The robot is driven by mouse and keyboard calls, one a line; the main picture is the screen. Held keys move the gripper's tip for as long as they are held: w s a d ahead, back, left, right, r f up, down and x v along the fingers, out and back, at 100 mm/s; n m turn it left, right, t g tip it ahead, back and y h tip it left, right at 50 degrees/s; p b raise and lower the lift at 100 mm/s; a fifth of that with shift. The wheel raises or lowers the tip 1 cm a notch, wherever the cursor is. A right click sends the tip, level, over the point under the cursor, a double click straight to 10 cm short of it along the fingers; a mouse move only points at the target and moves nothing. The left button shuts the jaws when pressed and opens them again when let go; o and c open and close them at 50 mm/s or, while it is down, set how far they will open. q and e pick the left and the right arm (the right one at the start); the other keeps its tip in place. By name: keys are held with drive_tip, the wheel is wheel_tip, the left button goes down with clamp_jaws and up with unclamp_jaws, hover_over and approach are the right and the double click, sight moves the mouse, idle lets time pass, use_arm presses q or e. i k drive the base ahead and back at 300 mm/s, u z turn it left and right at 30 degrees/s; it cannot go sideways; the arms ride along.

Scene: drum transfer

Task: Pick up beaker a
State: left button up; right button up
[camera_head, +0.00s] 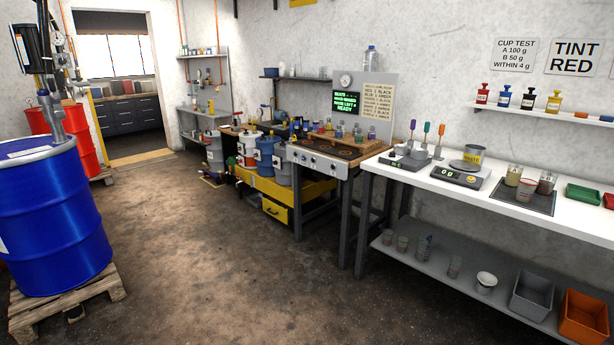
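Neither of my grippers shows in the head view. On the white bench (455,182) at the right, a few small beakers stand together on a dark mat (535,203): one with greenish contents (514,175), one with reddish contents (525,190) and one with dark brown contents (546,182). No label on them is readable, so I cannot tell which vessel is beaker a. More cups or beakers (403,243) stand on the grey shelf under the bench.
A blue drum (50,225) on a wooden pallet (70,310) stands at the left, with a red drum (80,140) behind it. Scales (460,172), a grey bin (533,293) and an orange bin (583,318) are at the right. The middle floor is clear.

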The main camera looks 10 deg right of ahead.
sight(514, 171)
drive_tip(key=z, duration=0.55)
drive_tip(key=i, duration=2.75)
drive_tip(key=z, duration=1.1)
drive_tip(key=i, duration=1.1)
drive_tip(key=z, duration=0.2)
